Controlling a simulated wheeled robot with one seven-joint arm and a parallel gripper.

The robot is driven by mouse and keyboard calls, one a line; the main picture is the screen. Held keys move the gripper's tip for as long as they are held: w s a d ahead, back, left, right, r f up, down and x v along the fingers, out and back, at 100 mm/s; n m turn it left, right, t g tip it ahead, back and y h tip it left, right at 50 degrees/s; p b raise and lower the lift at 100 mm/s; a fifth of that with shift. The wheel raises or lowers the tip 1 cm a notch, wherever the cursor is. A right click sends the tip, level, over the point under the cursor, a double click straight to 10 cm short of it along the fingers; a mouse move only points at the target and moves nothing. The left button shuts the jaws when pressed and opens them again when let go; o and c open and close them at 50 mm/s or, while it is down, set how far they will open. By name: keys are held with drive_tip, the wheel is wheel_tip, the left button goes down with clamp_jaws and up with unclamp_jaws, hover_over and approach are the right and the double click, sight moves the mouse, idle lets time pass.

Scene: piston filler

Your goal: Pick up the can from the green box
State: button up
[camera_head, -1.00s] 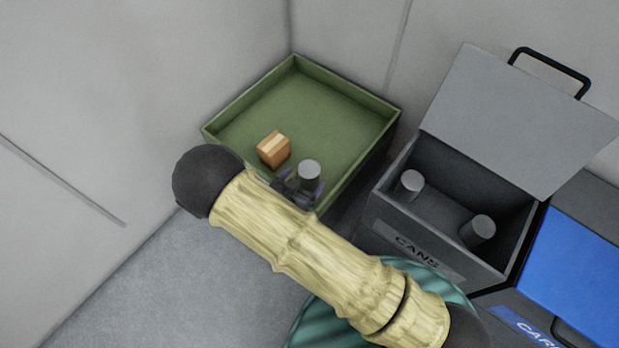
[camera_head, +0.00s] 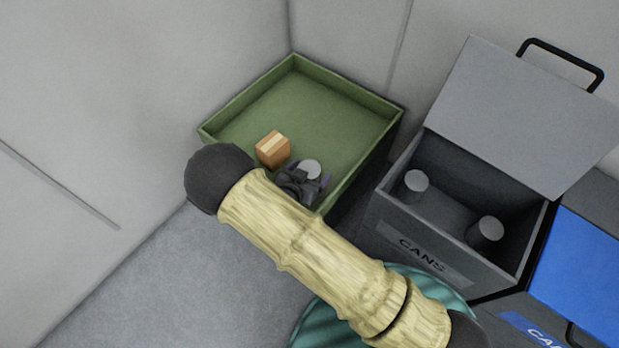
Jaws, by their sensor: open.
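The green box (camera_head: 350,93) is an open, shallow tray at the centre top. A grey can (camera_head: 312,167) stands in it near its front corner, and only its top shows clearly. My gripper (camera_head: 309,180) is open at the can, with its dark fingers on either side of the can's top. The gripper body hides the can's lower part, so I cannot tell whether the fingers touch it.
A small cardboard box (camera_head: 272,149) lies in the green box, left of my gripper. A dark bin labelled CANS (camera_head: 420,256) stands open at right with two cans inside. A blue-lidded bin (camera_head: 580,272) is beside it. The green box's back is clear.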

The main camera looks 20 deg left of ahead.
idle(0.4)
drive_tip(key=c, duration=1.1)
wheel_tip(320, 180, up, 10)
drive_tip(key=p, duration=0.5)
drive_tip(key=shift+r, duration=0.1)
